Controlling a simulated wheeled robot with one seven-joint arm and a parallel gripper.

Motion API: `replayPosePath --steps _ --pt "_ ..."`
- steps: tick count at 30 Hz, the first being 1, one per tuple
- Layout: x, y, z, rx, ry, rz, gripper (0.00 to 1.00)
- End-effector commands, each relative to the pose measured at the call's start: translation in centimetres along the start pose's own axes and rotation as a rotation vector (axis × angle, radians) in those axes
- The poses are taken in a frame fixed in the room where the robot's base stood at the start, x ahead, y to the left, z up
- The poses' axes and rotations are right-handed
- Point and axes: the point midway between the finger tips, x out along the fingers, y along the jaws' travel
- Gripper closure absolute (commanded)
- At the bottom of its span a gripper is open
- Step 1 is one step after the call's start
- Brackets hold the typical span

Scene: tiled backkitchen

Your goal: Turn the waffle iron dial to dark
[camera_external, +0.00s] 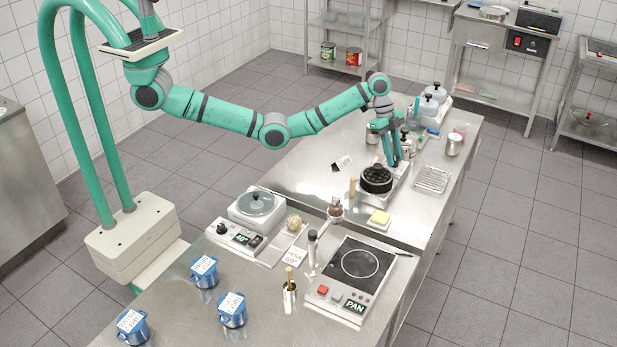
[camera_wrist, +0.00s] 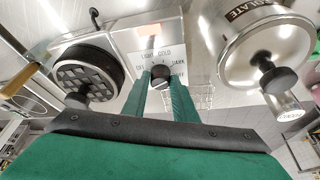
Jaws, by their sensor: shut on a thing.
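The waffle iron (camera_external: 376,178) is a round black grid plate on a pale metal base, on the far steel table; its plate (camera_wrist: 88,72) also shows at the left of the wrist view. Beside the plate, a pale panel carries the words LIGHT, GOLD, OFF and DARK around a small black dial (camera_wrist: 160,72). DARK is on the right side and OFF on the left. My gripper (camera_wrist: 160,86) is shut on the dial, one green finger on each side. I cannot tell clearly where the dial points. In the external view my gripper (camera_external: 388,152) reaches down behind the plate and the dial is hidden.
A lidded metal pot (camera_wrist: 262,55) with a label ending in OLATE is close at the right of the wrist view. A wire rack (camera_external: 433,180) and a yellow block (camera_external: 380,219) lie near the iron. Bare tabletop (camera_external: 305,172) extends to its left.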

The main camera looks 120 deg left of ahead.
Motion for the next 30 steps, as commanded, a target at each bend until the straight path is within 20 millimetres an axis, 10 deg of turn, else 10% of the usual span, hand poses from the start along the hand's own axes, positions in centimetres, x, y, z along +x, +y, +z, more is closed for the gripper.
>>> replayPosePath --steps 13,15,30 --pt "0.1 0.0 -0.1 0.008 0.0 0.004 0.97" --pt "0.1 0.1 -0.1 0.008 0.0 0.004 0.58" --pt "-1.6 -0.1 -0.1 0.008 0.001 0.002 0.56"
